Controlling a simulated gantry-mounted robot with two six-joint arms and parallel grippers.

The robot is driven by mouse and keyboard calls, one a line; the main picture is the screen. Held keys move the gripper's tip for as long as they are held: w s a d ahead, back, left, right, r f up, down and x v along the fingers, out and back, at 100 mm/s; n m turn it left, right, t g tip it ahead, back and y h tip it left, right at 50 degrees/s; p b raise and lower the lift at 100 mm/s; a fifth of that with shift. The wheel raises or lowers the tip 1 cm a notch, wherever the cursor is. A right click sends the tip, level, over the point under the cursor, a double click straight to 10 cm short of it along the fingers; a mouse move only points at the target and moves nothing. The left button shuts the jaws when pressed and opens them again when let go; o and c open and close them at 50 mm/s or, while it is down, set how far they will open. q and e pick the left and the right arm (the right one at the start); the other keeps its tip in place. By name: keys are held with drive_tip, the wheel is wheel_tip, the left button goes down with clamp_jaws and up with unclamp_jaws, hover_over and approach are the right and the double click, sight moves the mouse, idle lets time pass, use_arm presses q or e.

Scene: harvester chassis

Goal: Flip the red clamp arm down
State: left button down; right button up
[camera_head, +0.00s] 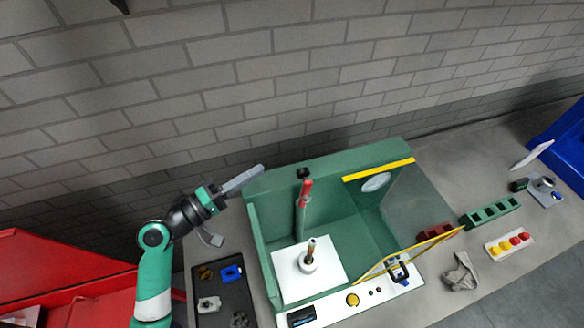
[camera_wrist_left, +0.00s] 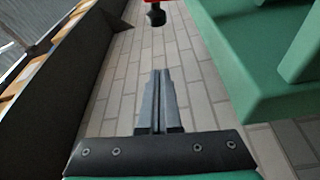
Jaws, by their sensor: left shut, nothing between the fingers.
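The red clamp arm (camera_head: 305,192) stands upright inside the green open box (camera_head: 258,240), with a black knob (camera_head: 303,173) at its top. In the left wrist view the clamp's black knob (camera_wrist_left: 155,16) hangs at the top edge with a bit of red beside it. My left gripper (camera_head: 258,170) is shut and empty, above the box's back left corner, left of the clamp and apart from it. Its closed fingers (camera_wrist_left: 158,75) show in the left wrist view. Below the clamp a small cylindrical part (camera_head: 311,250) stands on a white plate (camera_head: 285,272). My right gripper is not in view.
A dark tray (camera_head: 222,298) with small parts lies left of the box. A yellow-edged clear panel (camera_head: 410,255) is at the box's front right. A green slotted block (camera_head: 490,212), a button strip (camera_head: 508,245) and a crumpled cloth (camera_head: 460,275) lie on the right. A brick wall stands behind.

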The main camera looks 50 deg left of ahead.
sight(303, 193)
use_arm(q)
drive_tip(key=shift+w+d+b, duration=0.15)
drive_tip(key=shift+w+b, duration=0.75)
drive_tip(key=shift+w, duration=0.35)
drive_tip(key=w+p, duration=0.1)
drive_tip(key=w, duration=0.3)
drive_tip(key=w+r+p, duration=0.1)
drive_tip(key=w, duration=0.2)
drive_tip(key=shift+d+p, duration=0.3)
drive_tip(key=shift+d, duration=0.1)
drive_tip(key=shift+s+d+f+p, duration=0.25)
drive_tip(key=shift+s+d, duration=0.1)
drive_tip(key=shift+d, duration=0.25)
drive_tip(key=shift+s+d+f+p, duration=0.2)
drive_tip(key=shift+s+d, duration=0.15)
drive_tip(key=shift+d, duration=0.25)
drive_tip(key=shift+s+d+f, duration=0.1)
drive_tip(key=shift+s+d, duration=0.1)
drive_tip(key=shift+d, duration=0.25)
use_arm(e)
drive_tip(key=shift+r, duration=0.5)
